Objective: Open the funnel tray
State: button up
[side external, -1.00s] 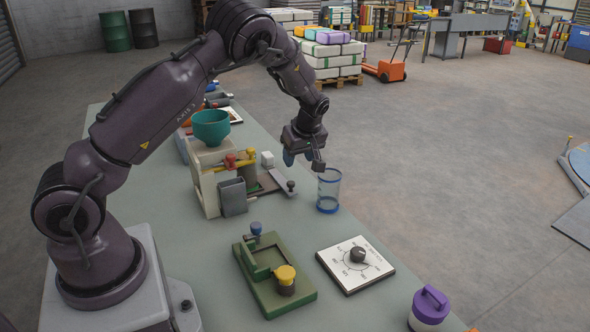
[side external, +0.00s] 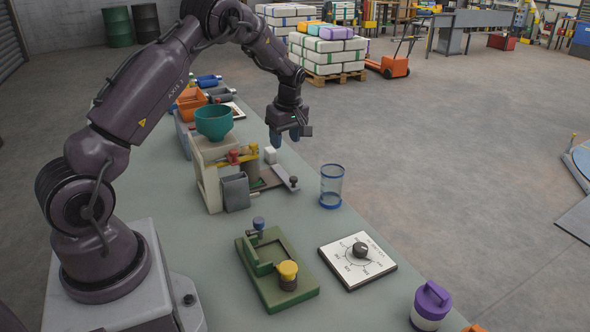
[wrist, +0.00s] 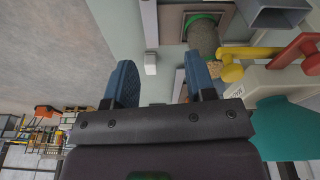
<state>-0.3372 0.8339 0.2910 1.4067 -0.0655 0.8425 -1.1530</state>
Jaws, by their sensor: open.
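The filler is a cream stand (side external: 208,184) with a teal funnel (side external: 214,122) on top, and red (side external: 233,157) and yellow (side external: 252,151) handles on its side. A low tray-like part with a light bar (side external: 278,171) and a dark knob (side external: 293,181) extends from its base; I cannot tell whether this is the funnel tray. My gripper (side external: 286,140) is open and empty, above and behind the knob, its blue fingers pointing down. In the wrist view the fingers (wrist: 160,82) are apart with nothing between them. The funnel (wrist: 287,128) and yellow handle (wrist: 250,52) show at right.
A grey open box (side external: 235,191) stands in front of the filler. A clear blue-rimmed cylinder (side external: 331,187) is to its right. A green fixture (side external: 305,285), a dial plate (side external: 382,262) and a purple-lidded jar (side external: 430,304) are nearer. A small white block (side external: 270,154) is beside the filler.

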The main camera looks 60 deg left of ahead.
aim_at(294, 177)
jog(key=f, duration=0.3)
jog(key=w+d+f+m+h, duration=0.1)
jog(key=f, duration=0.3)
jog(key=f+h, duration=0.1)
jog(key=f, duration=0.3)
jog(key=shift+w+d+m, duration=0.15)
jog(key=shift+w+m, duration=0.2)
jog(key=shift+m, duration=0.05)
grip_shut()
